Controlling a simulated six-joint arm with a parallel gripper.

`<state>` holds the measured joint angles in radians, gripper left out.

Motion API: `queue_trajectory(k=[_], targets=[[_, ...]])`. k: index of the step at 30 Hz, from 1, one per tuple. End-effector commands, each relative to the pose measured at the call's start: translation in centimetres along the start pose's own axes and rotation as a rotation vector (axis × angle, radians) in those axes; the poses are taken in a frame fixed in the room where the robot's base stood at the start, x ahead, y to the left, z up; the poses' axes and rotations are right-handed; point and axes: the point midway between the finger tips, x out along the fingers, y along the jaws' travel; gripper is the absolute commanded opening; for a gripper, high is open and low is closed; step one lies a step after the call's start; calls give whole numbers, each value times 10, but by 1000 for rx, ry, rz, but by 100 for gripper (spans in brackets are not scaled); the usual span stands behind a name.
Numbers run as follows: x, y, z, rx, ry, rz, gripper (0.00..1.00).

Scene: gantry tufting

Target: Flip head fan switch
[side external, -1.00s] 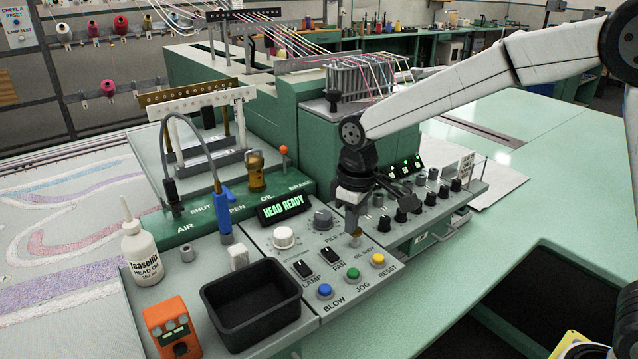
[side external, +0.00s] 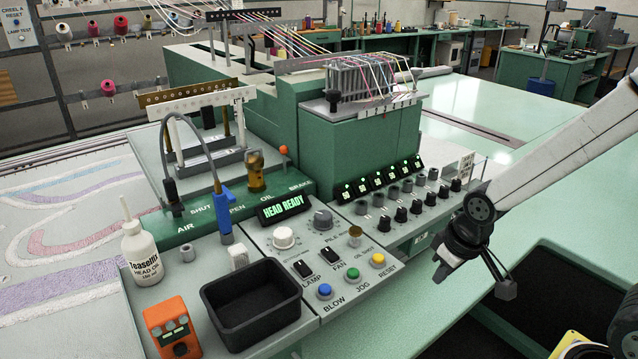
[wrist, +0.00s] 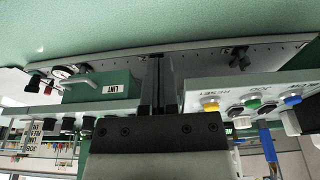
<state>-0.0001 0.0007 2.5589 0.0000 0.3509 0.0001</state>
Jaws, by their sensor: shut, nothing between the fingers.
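The black FAN rocker switch (side external: 329,255) sits on the grey control panel (side external: 370,270), just right of the LAMP rocker (side external: 303,269). I cannot tell which way either rocker is set. The display behind them reads HEAD READY (side external: 283,208). My gripper (side external: 438,271) is off to the right of the panel, over the green table, apart from the switch and holding nothing. In the wrist view, my shut fingers (wrist: 161,82) show in the middle, with the panel's buttons to their right.
Blue (side external: 325,291), green (side external: 352,273) and yellow (side external: 378,259) buttons line the panel's front. A brass oil cap (side external: 355,236) and several black knobs stand behind and to the right. A black bin (side external: 252,304) lies left.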

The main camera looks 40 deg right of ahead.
Motion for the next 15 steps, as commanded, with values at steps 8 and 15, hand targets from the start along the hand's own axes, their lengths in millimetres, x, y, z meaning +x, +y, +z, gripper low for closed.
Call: queue_trajectory(k=[8, 15], targets=[[0, 0, 0, 1, 1, 0, 0], [-2, -3, -8, -1, -1, -2, 0]])
